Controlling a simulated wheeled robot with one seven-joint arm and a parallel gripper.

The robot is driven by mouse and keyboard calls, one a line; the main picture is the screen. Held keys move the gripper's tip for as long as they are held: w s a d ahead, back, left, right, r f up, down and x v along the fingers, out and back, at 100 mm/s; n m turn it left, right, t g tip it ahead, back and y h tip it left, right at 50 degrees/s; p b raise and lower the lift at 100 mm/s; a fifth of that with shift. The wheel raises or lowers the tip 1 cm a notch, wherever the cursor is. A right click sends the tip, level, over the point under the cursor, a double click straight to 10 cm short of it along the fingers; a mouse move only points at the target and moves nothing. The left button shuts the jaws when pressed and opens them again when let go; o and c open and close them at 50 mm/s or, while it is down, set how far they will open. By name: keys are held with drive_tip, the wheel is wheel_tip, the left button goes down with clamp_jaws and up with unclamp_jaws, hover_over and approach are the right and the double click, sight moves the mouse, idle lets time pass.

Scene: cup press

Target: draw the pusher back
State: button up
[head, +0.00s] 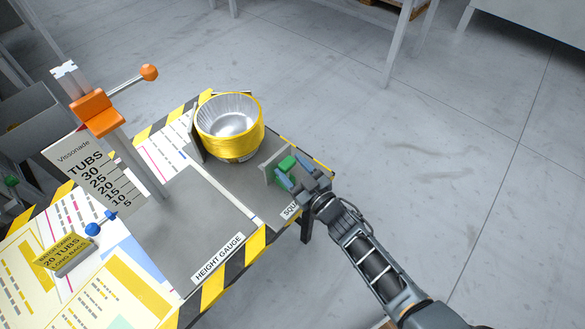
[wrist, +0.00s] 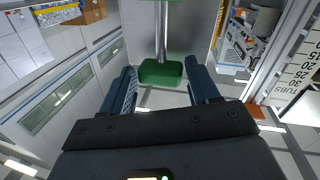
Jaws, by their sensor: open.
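The pusher has an upright grey plate (head: 268,173) and a green handle (head: 287,163), and stands at the right end of the bench, by a label partly hidden by my arm. My gripper (head: 293,172) is at the handle from the right, its blue fingers open. In the wrist view the green handle (wrist: 160,73) shows between the two spread fingers, with a gap on each side. A grey rod (wrist: 161,30) runs from the handle to the grey plate (wrist: 203,25). A yellow-sided stack of silvery tubs (head: 232,140) stands left of the plate, apart from it.
A height gauge with an orange slider (head: 97,113) and arm stands at the left. A yellow batch card (head: 62,252) reading 20 tubs sits at the front left. Striped tape edges the bench (head: 180,205). Open floor lies to the right.

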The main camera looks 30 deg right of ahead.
drive_tip(key=s, duration=0.7)
drive_tip(key=shift+s+d, duration=0.35)
drive_tip(key=shift+d, duration=0.1)
drive_tip(key=s+a+r+m+g+h, duration=0.15)
drive_tip(key=s+r, duration=0.55)
drive_tip(key=s, duration=0.7)
drive_tip(key=s+a+r+m+h, duration=0.1)
drive_tip(key=s+a+r, duration=0.1)
drive_tip(key=s+r, duration=0.8)
drive_tip(key=s+r+m+g, duration=0.1)
drive_tip(key=s+r, duration=0.7)
drive_tip(key=s, duration=0.1)
drive_tip(key=shift+r, duration=0.15)
drive_tip(key=shift+w+g, duration=0.1)
drive_tip(key=shift+g, duration=0.15)
